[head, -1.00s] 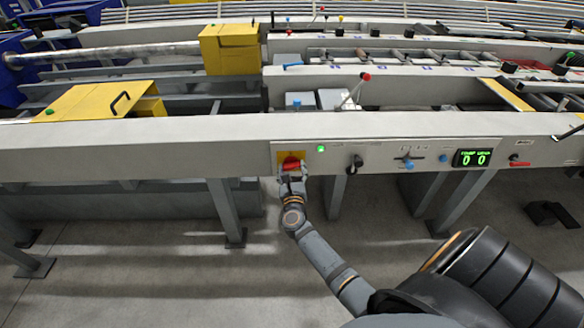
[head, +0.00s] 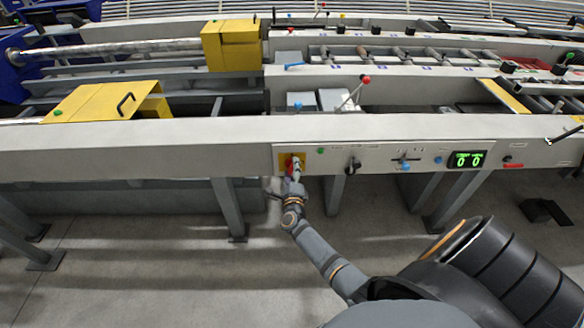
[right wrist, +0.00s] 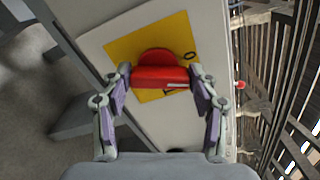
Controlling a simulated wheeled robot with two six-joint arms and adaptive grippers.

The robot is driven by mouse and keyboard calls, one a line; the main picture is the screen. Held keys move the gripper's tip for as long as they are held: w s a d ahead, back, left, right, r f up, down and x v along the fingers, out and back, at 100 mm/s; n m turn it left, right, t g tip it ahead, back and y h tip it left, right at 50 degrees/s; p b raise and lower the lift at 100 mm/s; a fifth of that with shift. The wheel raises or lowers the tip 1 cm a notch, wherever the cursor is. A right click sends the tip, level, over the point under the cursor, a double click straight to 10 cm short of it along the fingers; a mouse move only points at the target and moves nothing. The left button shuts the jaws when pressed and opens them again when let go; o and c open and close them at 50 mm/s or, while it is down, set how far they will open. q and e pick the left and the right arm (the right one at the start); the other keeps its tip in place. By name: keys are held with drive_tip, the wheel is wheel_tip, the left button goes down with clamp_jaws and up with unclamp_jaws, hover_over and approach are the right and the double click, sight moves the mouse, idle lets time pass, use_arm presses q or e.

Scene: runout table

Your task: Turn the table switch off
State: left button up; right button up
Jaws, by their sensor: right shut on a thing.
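The table switch is a red rotary knob (right wrist: 158,68) on a yellow plate (right wrist: 120,48) marked 0 and I. In the head view the knob (head: 289,163) sits on the front panel of the table (head: 400,152), partly hidden by my right gripper (head: 294,172). In the right wrist view my right gripper (right wrist: 160,82) has one finger on each side of the knob's bar and is shut on it. The green lamp (head: 320,150) right of the plate looks dark. My left gripper is not in view.
The panel also has a black knob (head: 352,166), a blue-handled lever (head: 404,164), a green 0 0 display (head: 467,159) and a red handle (head: 513,165). Table legs (head: 229,208) stand below.

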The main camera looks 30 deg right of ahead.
drive_tip(key=shift+f+n+p, duration=0.1)
drive_tip(key=shift+n+p, duration=0.75)
drive_tip(key=shift+n, duration=1.45)
drive_tip(key=o, duration=1.1)
drive_tip(key=shift+o, duration=0.2)
drive_tip(key=shift+a, duration=0.1)
drive_tip(key=v, duration=1.2)
